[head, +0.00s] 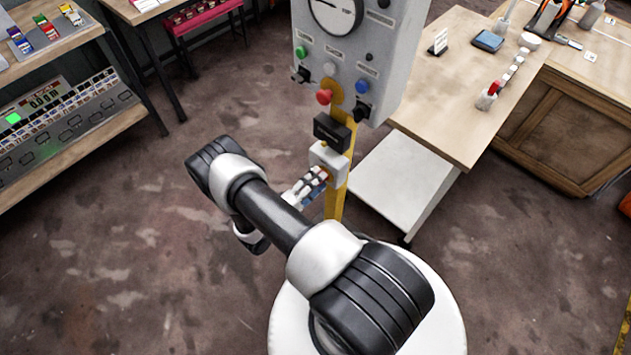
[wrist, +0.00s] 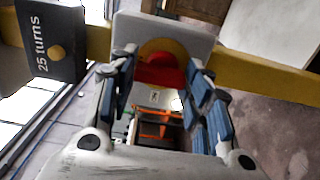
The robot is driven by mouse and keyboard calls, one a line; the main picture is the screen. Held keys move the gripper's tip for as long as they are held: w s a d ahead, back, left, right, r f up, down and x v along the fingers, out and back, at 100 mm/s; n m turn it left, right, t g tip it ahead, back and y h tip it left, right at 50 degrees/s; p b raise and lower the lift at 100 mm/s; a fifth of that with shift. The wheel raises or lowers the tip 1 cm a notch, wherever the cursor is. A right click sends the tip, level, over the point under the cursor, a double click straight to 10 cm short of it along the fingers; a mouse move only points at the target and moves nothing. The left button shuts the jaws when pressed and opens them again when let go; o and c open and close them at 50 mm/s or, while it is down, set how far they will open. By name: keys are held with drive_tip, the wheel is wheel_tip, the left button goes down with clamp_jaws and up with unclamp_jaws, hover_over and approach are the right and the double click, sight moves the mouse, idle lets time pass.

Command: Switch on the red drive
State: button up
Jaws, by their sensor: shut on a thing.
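The red drive (wrist: 158,72) is a red knob on a yellow round base, on the front of a pale box (wrist: 205,40). In the wrist view it sits between the fingertips of my gripper (wrist: 160,68), which is shut on it from both sides. In the head view my gripper (head: 317,177) reaches the pale box (head: 330,156) on the yellow post (head: 337,198), and the fingers mostly hide the red drive. A black box (head: 332,133) is fixed above it; in the wrist view this black box (wrist: 50,38) reads "25 turns".
A grey panel (head: 377,50) with a gauge and coloured buttons stands above the post, including a red button (head: 323,97). A wooden table (head: 437,125) stands to the right, a shelf of instruments (head: 67,122) to the left. The floor between is clear.

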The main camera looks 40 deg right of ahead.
idle(0.3)
drive_tip(key=o, duration=1.1)
drive_tip(key=shift+c, duration=0.2)
drive_tip(key=shift+a, duration=0.1)
drive_tip(key=s+a, duration=0.1)
drive_tip(key=a, duration=1.1)
drive_tip(key=shift+d, duration=0.1)
